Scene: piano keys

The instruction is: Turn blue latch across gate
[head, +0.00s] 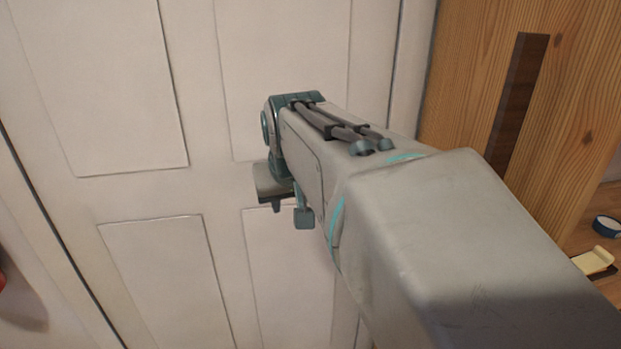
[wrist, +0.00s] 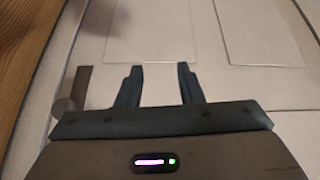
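A white panelled door (head: 150,200), which may be the gate, fills most of the head view; its panels also show in the wrist view (wrist: 258,75). No clearly blue latch shows. A small grey-brown bar with a rounded end (wrist: 78,88), possibly the latch, sits at the left in the wrist view, near the door's edge. In the head view my arm hides that area. My gripper (wrist: 158,88) is open and empty, its two dark fingers apart in front of the door, to the right of the bar and not touching it. It also shows in the head view (head: 287,212).
A wooden panel (head: 480,75) with a dark vertical slot (head: 517,100) stands at the right. Beyond it are a round blue and white item (head: 607,226) and a cream piece (head: 594,262). A red item (head: 2,280) shows at the left edge.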

